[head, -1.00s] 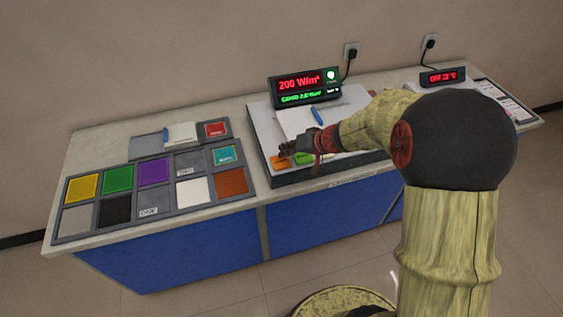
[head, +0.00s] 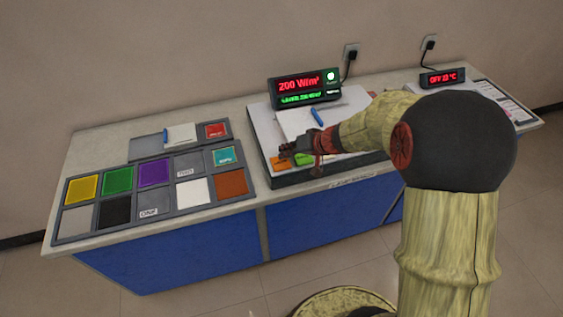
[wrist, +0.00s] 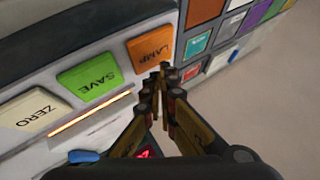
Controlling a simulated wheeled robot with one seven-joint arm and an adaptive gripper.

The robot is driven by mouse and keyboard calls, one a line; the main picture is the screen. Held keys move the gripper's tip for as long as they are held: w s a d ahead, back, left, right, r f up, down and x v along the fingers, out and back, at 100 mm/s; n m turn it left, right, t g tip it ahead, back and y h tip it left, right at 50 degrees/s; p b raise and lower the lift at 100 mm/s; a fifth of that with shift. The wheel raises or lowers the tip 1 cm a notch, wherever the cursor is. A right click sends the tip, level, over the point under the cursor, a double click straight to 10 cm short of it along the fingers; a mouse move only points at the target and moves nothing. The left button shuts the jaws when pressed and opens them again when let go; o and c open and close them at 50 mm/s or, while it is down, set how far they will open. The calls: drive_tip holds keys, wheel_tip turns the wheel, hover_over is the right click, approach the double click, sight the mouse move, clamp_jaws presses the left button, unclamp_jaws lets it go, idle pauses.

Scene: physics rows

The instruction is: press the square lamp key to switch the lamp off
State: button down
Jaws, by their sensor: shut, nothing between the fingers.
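The square orange lamp key (wrist: 152,47), marked LAMP, sits at the end of a row of keys on the light panel in the wrist view. In the head view the orange key (head: 279,162) lies at the front left of that panel. My gripper (wrist: 159,70) is shut and empty, its fingertips close to the lamp key's lower right edge; I cannot tell whether they touch. In the head view my gripper (head: 284,150) is over the panel's front left part, just behind the orange key.
The green SAVE key (wrist: 91,81) and the pale ZERO key (wrist: 28,115) are beside the lamp key. A display (head: 304,88) reading 200 W/m² stands behind. A board of coloured tiles (head: 60,236) lies left. A blue pen (head: 317,115) lies on paper.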

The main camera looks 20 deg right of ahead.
sight(285, 160)
drive_tip(key=shift+f+b, duration=0.9)
drive_tip(key=shift+b, duration=0.75)
idle(0.8)
drive_tip(key=shift+r, duration=0.1)
drive_tip(key=shift+r+p, duration=0.3)
drive_tip(key=shift+r, duration=0.55)
drive_tip(key=shift+r, duration=0.1)
wheel_tip(285, 160, up, 6)
drive_tip(key=p, duration=0.3)
idle(0.6)
